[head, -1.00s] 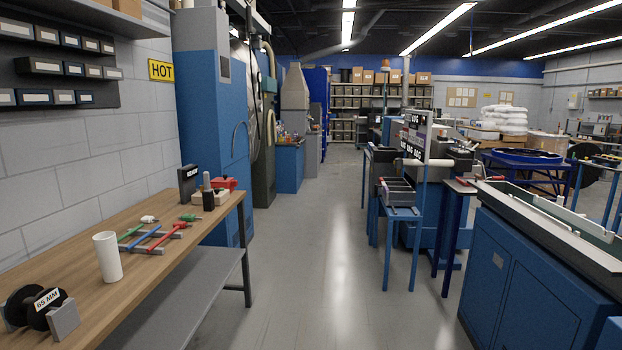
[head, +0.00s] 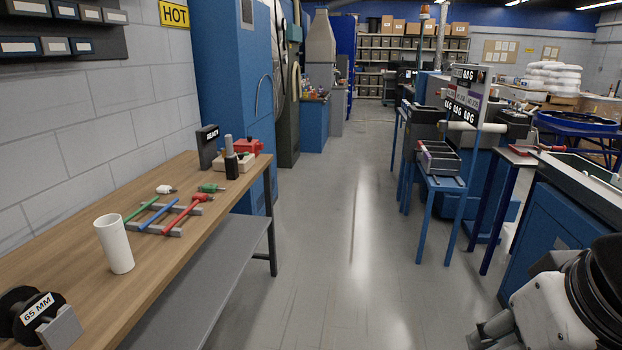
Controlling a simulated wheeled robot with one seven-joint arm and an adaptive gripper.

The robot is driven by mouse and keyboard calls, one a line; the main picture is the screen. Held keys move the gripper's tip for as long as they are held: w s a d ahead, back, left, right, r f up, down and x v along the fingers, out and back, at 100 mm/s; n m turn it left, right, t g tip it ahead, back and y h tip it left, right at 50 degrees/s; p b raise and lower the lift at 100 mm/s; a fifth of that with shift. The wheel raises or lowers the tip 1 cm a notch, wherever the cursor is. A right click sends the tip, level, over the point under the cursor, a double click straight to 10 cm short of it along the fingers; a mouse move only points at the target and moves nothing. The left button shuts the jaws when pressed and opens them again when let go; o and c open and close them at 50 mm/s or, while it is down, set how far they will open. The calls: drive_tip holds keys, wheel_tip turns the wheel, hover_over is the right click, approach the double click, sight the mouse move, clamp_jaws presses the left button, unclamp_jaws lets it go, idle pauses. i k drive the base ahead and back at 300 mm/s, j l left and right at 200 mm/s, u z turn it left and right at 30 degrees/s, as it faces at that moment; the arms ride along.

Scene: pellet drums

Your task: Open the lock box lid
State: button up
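No box is clearly marked as the lock box. A small red object (head: 249,146) at the far end of the wooden bench may be it, but it is too small to make out a lid. Next to it are a pale block (head: 240,163) with a grey upright post and a small black piece (head: 231,166). A dark upright box with a white label (head: 208,147) stands just to the left. Part of my white and black arm shows at the lower right, far from the bench. My gripper's fingers are not visible.
The wooden bench (head: 179,230) runs along the left wall, holding a white cup (head: 116,244), coloured tools on a rack (head: 160,228) and a black spool (head: 22,315). A blue stand with grey bins (head: 440,159) is at right. The aisle floor (head: 345,230) between is clear.

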sight(249, 142)
drive_tip(key=i+j+u, duration=0.1)
drive_tip(key=i, duration=1.2)
drive_tip(key=i+u, duration=0.1)
drive_tip(key=i, duration=1.25)
drive_tip(key=i+l+u, duration=0.1)
drive_tip(key=i, duration=1.2)
drive_tip(key=i+l+u, duration=0.1)
drive_tip(key=i, duration=0.25)
drive_tip(key=i+l+u, duration=0.1)
drive_tip(key=i, duration=0.2)
